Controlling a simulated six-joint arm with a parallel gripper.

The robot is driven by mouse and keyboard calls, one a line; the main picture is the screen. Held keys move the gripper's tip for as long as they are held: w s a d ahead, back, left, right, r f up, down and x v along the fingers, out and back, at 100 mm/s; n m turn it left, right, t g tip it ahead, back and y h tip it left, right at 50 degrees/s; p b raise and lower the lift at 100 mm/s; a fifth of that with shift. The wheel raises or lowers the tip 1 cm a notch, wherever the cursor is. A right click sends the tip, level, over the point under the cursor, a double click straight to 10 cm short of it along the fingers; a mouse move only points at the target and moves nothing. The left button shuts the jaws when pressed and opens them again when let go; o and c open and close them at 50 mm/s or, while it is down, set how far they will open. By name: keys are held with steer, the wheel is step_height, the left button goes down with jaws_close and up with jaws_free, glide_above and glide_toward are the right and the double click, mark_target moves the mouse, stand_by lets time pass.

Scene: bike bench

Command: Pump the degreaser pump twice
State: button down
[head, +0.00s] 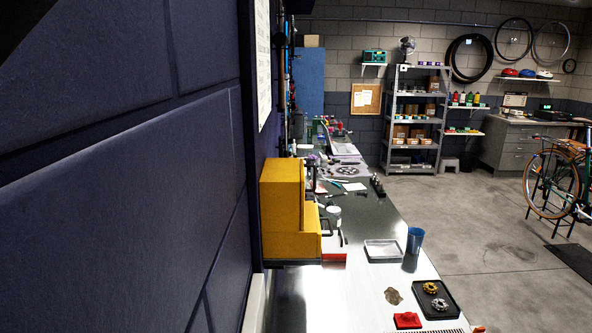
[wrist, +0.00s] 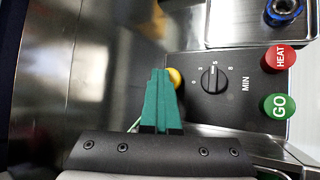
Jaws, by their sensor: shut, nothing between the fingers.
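My gripper (wrist: 160,75) shows in the wrist view with its two green fingers together, shut and empty. Its tips are beside a yellow round button or lamp (wrist: 176,78) at the left edge of a dark control panel; I cannot tell whether they touch it. I cannot make out the degreaser pump in either view. My gripper cannot be told apart in the head view.
The control panel (wrist: 225,115) has a black dial (wrist: 214,80), a red HEAT button (wrist: 280,58) and a green GO button (wrist: 278,105). A blue-ringed part (wrist: 284,10) sits above. A yellow cabinet (head: 282,205), blue cup (head: 415,240) and trays (head: 382,251) stand along the bench.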

steer(key=shift+f, duration=0.55)
steer(key=shift+s+r, duration=0.1)
steer(key=shift+r, duration=3.35)
